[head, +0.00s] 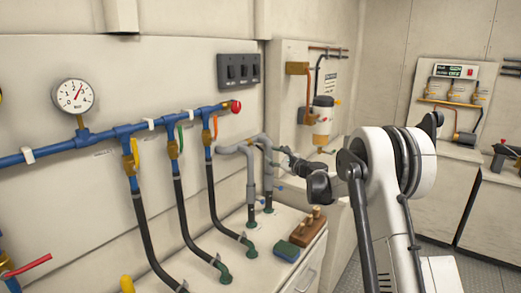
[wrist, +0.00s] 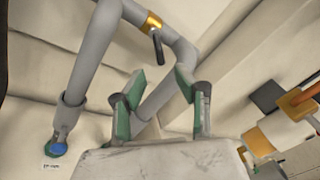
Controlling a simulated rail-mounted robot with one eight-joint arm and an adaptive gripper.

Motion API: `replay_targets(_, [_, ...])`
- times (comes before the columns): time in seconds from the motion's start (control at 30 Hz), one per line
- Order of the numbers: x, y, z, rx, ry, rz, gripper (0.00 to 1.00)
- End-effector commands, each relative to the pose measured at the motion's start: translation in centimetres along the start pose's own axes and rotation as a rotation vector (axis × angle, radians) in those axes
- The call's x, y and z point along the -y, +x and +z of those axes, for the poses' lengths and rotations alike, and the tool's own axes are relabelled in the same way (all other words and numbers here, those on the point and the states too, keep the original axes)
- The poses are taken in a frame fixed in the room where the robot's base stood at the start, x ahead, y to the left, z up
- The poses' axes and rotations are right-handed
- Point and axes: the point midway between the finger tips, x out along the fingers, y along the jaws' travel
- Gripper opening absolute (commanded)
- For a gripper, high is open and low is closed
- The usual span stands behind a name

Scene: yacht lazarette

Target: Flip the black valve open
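The black valve lever (wrist: 158,45) shows in the wrist view, hanging from a brass collar (wrist: 152,22) on a grey pipe (wrist: 92,60). My gripper (wrist: 160,82) has its two green-padded fingers spread apart with nothing held between them. The lever is above the gap between the fingertips in the picture, apart from both. In the head view my gripper (head: 289,163) is beside the bent grey pipes (head: 250,165); the black lever cannot be made out clearly there.
Blue pipework (head: 105,138) with several valves and black hoses runs along the left wall. A white-and-orange filter (head: 322,115) hangs behind my gripper. Open floor (head: 350,270) lies to the right.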

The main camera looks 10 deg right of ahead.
Motion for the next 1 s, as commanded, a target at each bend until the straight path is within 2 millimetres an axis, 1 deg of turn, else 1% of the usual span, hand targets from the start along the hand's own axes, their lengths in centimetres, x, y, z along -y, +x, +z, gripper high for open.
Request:
replay_targets(0.03, [-0.1,1.1,0.1,0.001,0.0,0.001,0.3])
replay_targets(0.2, [0.0,4.2,0.1,0.001,-0.001,0.001,0.3])
replay_targets(0.3, [-0.1,5.9,0.1,0.001,-0.001,0.001,0.3])
replay_targets(0.43, [0.0,7.4,0.0,0.0,-0.001,0.0,0.3])
replay_targets(0.6, [0.0,8.4,0.0,0.0,-0.001,0.0,0.3])
replay_targets(0.9, [0.0,8.6,0.0,0.0,-0.001,0.0,0.3])
replay_targets(0.93, [0.0,8.6,0.0,0.0,-0.001,0.0,0.29])
replay_targets(1.0, [0.0,8.6,0.0,0.0,-0.001,0.0,0.2])
